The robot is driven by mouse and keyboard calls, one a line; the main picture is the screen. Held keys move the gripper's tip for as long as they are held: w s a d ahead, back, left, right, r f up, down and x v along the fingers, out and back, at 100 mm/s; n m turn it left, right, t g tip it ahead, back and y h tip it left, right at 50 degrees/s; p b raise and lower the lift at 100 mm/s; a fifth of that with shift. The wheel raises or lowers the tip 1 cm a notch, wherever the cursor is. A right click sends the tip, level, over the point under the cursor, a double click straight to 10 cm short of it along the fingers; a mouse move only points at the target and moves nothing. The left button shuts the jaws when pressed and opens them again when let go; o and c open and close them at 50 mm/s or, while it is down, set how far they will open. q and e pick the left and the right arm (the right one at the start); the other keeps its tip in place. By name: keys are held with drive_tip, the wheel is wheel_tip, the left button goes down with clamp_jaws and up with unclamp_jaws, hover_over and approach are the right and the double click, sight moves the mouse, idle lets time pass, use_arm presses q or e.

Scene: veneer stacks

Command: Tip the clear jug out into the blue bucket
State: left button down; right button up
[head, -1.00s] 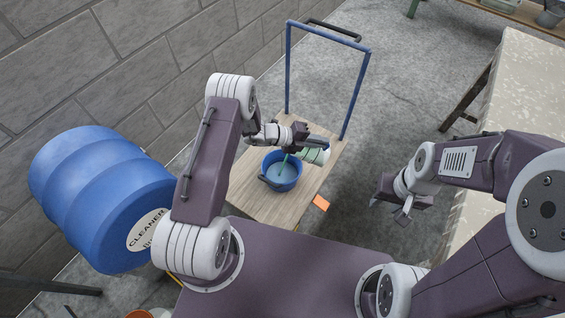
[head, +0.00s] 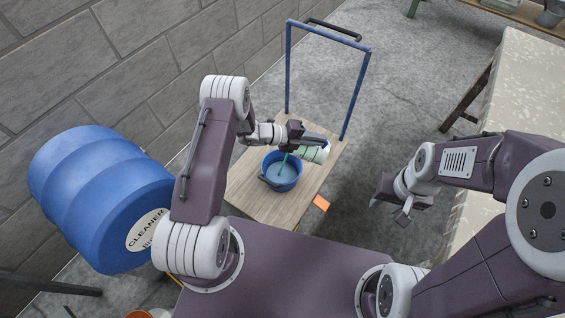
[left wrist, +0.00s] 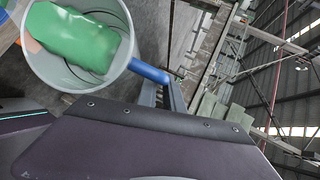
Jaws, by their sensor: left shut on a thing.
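The clear jug (head: 313,154) is tipped on its side above the blue bucket (head: 296,181). A thin green stream runs from it down into the bucket. My left gripper (head: 300,141) is shut on the jug, apparently at its blue handle, which shows in the left wrist view (left wrist: 150,72). That view looks at the round jug (left wrist: 128,22), with green liquid still inside. The bucket stands on the wooden trolley deck (head: 252,197), with bluish liquid in it. My right gripper (head: 391,210) is open and empty, off to the right, away from the jug.
The trolley's blue push frame (head: 288,70) rises behind the bucket. A big blue cleaner drum (head: 85,190) is at the left by the block wall. A pale-topped table (head: 525,90) stands at the right.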

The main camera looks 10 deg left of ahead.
use_arm(q)
drive_tip(key=shift+a+r+n+h+b, duration=0.15)
drive_tip(key=shift+a+r+h+b, duration=0.15)
drive_tip(key=shift+a, duration=0.5)
drive_tip(key=shift+a+r+n+h+b, duration=0.15)
drive_tip(key=shift+a+r+h+b, duration=0.15)
drive_tip(key=shift+a, duration=0.45)
drive_tip(key=shift+a+r+t+h+b, duration=0.35)
drive_tip(key=shift+a+h+b, duration=0.15)
drive_tip(key=shift+a, duration=0.2)
